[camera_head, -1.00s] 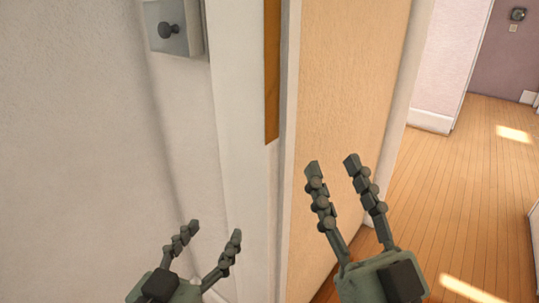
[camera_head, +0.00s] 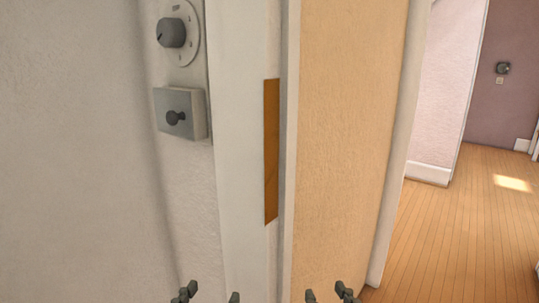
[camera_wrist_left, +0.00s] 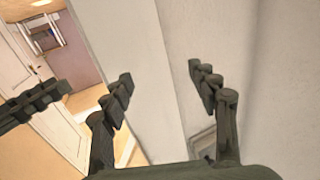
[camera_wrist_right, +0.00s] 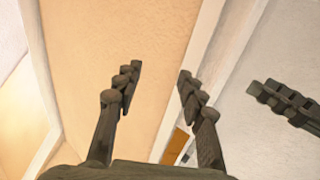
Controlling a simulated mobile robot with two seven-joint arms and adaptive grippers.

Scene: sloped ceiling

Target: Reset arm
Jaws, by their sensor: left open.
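My left gripper (camera_head: 209,297) shows only its fingertips at the bottom edge of the head view, in front of the white wall and door frame. In the left wrist view its fingers (camera_wrist_left: 160,84) are spread and empty. My right gripper (camera_head: 329,294) also shows only its fingertips at the bottom edge, in front of the tan wall panel. In the right wrist view its fingers (camera_wrist_right: 158,75) are apart with nothing between them. One finger of the other gripper enters each wrist view from the side.
A round dial (camera_head: 172,33) and a square switch plate (camera_head: 180,114) are on the white wall at left. A white door frame (camera_head: 240,150) with a brown strip (camera_head: 271,150) stands ahead. Wooden floor (camera_head: 440,240) lies open at right.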

